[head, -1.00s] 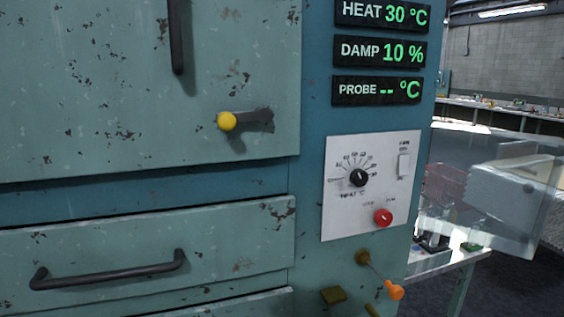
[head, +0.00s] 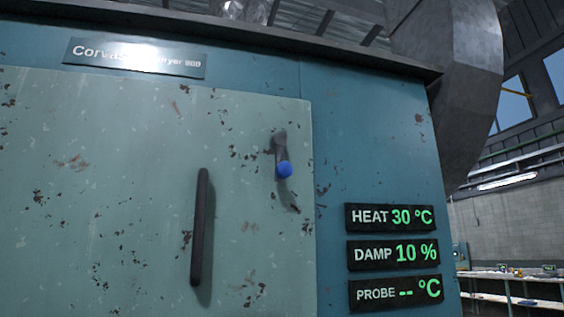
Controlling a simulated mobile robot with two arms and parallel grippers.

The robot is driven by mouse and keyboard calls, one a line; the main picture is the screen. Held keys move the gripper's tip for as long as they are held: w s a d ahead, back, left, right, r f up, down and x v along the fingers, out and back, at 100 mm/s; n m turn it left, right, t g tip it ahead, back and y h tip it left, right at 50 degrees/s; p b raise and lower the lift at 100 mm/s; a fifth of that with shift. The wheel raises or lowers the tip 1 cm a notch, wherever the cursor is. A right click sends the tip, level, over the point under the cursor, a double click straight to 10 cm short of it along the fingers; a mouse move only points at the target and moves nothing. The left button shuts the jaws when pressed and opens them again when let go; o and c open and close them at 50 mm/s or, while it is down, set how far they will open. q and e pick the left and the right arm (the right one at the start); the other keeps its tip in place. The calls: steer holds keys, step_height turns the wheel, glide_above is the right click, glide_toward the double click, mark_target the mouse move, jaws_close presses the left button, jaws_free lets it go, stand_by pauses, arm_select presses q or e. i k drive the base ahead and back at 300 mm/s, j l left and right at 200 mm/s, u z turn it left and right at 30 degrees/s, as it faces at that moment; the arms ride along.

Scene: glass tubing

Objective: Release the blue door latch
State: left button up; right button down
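The blue door latch (head: 284,169) is near the upper right corner of the dryer's door (head: 110,190). Its short dark lever hangs down from its pivot, slightly to the right, with the blue knob at the lower end. A long dark vertical door handle (head: 201,227) is to the left of and below the latch. The door looks closed against the blue cabinet. Neither of my grippers shows in the head view.
A panel of displays reads HEAT (head: 391,217) 30 °C, DAMP (head: 393,254) 10 % and PROBE (head: 395,292) with no value. A nameplate (head: 135,58) is above the door. A large grey duct (head: 450,80) is at upper right. A bench (head: 510,283) stands beyond the cabinet.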

mark_target(283, 170)
steer(key=l+z, duration=0.1)
steer(key=l, duration=0.4)
steer(key=i+l+z, duration=0.1)
steer(key=l, duration=0.4)
steer(key=i+l+z, duration=0.15)
steer(key=l, duration=0.35)
steer(key=l+z, duration=0.1)
steer(key=l, duration=0.4)
